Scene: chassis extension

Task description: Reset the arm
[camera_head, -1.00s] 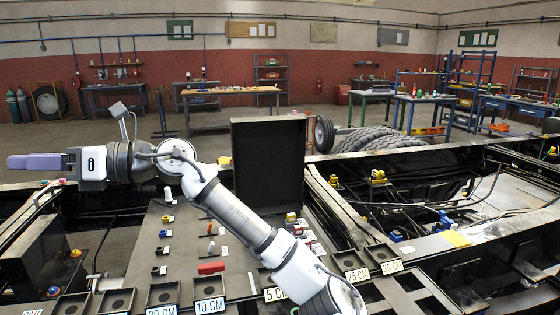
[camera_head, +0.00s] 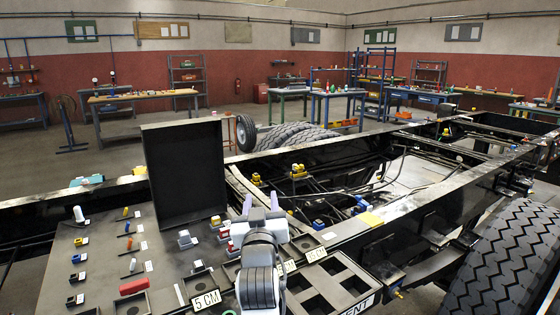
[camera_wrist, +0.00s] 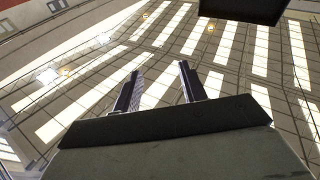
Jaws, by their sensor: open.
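My gripper (camera_head: 261,203) stands in the lower middle of the head view, with its purple fingers apart and pointing up. Nothing is between the fingers. My white and grey arm rises below it from the bottom edge, in front of the board of small parts. In the wrist view my gripper (camera_wrist: 157,84) shows two dark fingers apart, with the bright ceiling behind them. A dark block-like shape (camera_wrist: 243,9) at the top of the wrist view is cut off, and I cannot tell what it is.
A black upright panel (camera_head: 185,178) stands left of my gripper on the parts board (camera_head: 105,240). Labelled trays, one marked 5 CM (camera_head: 206,300), lie below. The black chassis frame (camera_head: 340,165) runs behind, with a large tyre (camera_head: 505,265) at right. Workbenches (camera_head: 143,98) stand farther back.

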